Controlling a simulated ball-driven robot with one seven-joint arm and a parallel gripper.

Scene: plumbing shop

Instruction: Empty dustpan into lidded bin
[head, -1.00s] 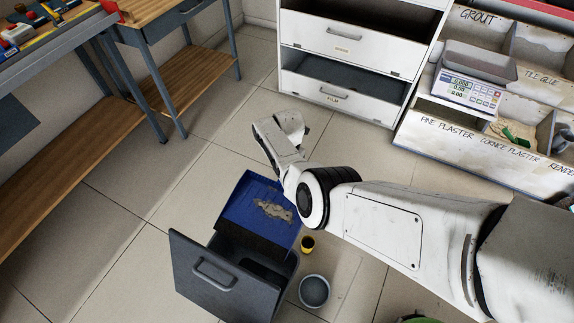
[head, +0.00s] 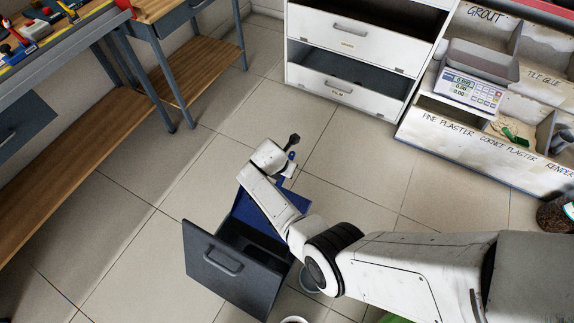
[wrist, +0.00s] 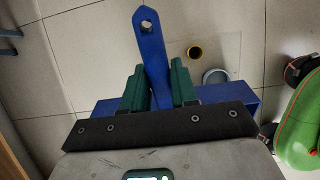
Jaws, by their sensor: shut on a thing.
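The blue dustpan (head: 250,210) shows in the head view behind my arm, over or right beside the back of the dark grey bin. In the wrist view its handle (wrist: 150,35), with a hole at the end, stands between my green fingers. My gripper (wrist: 158,82) is shut on that handle. The pan's body shows at both sides below the fingers, mostly hidden by my gripper. No dirt in the pan is visible now. The bin (head: 222,262) has a panel with a grey handle facing front-left and a dark opening behind it, partly covered by my arm.
White drawers (head: 345,75) and workbenches (head: 100,130) stand farther back. The floor between is clear.

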